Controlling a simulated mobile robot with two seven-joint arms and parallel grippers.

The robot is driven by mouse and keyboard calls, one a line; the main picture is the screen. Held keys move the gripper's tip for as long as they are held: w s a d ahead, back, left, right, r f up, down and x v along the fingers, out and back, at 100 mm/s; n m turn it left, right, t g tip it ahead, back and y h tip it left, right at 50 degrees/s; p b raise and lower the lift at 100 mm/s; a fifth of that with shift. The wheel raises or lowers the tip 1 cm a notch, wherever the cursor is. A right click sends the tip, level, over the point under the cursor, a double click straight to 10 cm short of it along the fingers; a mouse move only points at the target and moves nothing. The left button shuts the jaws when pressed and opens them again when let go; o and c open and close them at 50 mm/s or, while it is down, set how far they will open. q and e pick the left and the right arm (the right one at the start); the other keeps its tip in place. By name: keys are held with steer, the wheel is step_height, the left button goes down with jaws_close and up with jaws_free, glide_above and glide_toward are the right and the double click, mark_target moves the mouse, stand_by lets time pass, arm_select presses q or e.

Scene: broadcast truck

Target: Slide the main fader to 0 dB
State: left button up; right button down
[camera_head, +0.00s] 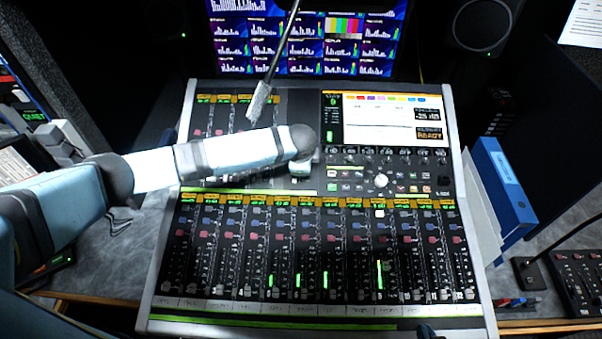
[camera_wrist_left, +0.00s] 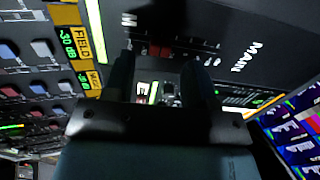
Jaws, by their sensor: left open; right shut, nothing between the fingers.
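The mixing console (camera_head: 165,240) fills the middle of the head view. My left arm crosses its upper left part, and its far end hides part of the panel. In the left wrist view my left gripper (camera_wrist_left: 161,78) is open, its two dark fingers pointing at a dark panel lettered MAIN (camera_wrist_left: 243,57). A dark red piece (camera_wrist_left: 160,51), which looks like the main fader's cap, shows just beyond and between the fingertips. I cannot tell whether they touch it.
The console's screen (camera_head: 380,117) has a readout that looks like -25 dB and a box reading READY. A gooseneck microphone (camera_head: 262,98) leans over the console. Rows of channel faders (camera_head: 300,278) lie in front. A blue binder (camera_head: 503,190) stands at the right.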

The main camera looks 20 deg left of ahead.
arm_select(q)
steer(key=shift+b+x, duration=0.85)
steer(key=shift+x, duration=0.35)
arm_select(e)
step_height(320, 180, down, 3)
steer(key=shift+w+a+r, duration=0.1)
steer(key=shift+r, duration=0.1)
arm_select(q)
steer(key=shift+w+f+b, duration=0.2)
steer(key=shift+f+b, duration=0.2)
steer(key=shift+b, duration=0.15)
arm_select(e)
steer(key=shift+a+f, duration=0.35)
steer(key=shift+f, duration=0.1)
